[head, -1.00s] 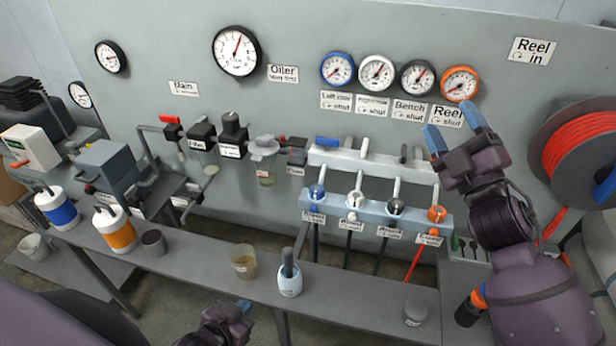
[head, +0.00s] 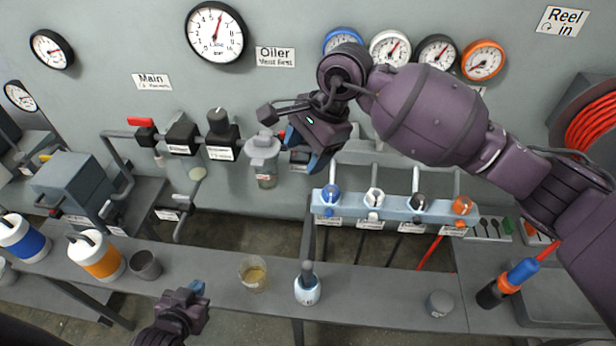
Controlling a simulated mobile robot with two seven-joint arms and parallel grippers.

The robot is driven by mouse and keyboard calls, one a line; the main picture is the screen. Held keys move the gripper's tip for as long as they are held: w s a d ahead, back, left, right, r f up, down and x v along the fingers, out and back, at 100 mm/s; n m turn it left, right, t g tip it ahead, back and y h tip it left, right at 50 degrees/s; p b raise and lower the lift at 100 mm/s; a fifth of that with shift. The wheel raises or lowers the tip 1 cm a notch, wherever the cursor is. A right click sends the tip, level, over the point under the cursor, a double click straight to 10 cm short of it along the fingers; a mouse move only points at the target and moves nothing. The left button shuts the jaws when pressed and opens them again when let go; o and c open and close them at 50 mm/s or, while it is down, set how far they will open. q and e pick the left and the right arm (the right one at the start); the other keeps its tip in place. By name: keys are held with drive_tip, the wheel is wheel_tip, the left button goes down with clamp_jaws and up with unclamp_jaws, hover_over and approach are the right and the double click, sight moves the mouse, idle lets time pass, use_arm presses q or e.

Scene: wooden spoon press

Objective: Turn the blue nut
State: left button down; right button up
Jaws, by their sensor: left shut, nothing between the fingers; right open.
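A blue nut-like fitting (head: 330,195) sits at the left end of the light blue manifold bar (head: 390,210), beside white, black and orange ones. My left gripper (head: 194,292) is shut and empty, low over the bench's front edge, away from the manifold.
On the bench (head: 385,285) stand a cup of amber liquid (head: 253,274), a white-blue bottle (head: 307,288) and a grey pot (head: 440,303). A glass-bowled oiler (head: 265,165) hangs left of my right gripper. A red hose reel (head: 592,125) is at right.

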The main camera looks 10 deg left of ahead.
sight(330, 191)
drive_tip(key=w+d+f+n+h, duration=0.1)
drive_tip(key=d+n+h, duration=0.2)
drive_tip(key=d+h, duration=0.15)
drive_tip(key=shift+t+y, duration=0.25)
drive_tip(key=shift+t, duration=0.05)
drive_tip(key=f, duration=0.5)
drive_tip(key=f+p, duration=0.1)
drive_tip(key=f, duration=0.5)
drive_tip(key=shift+w+d, duration=0.2)
drive_tip(key=c, duration=0.9)
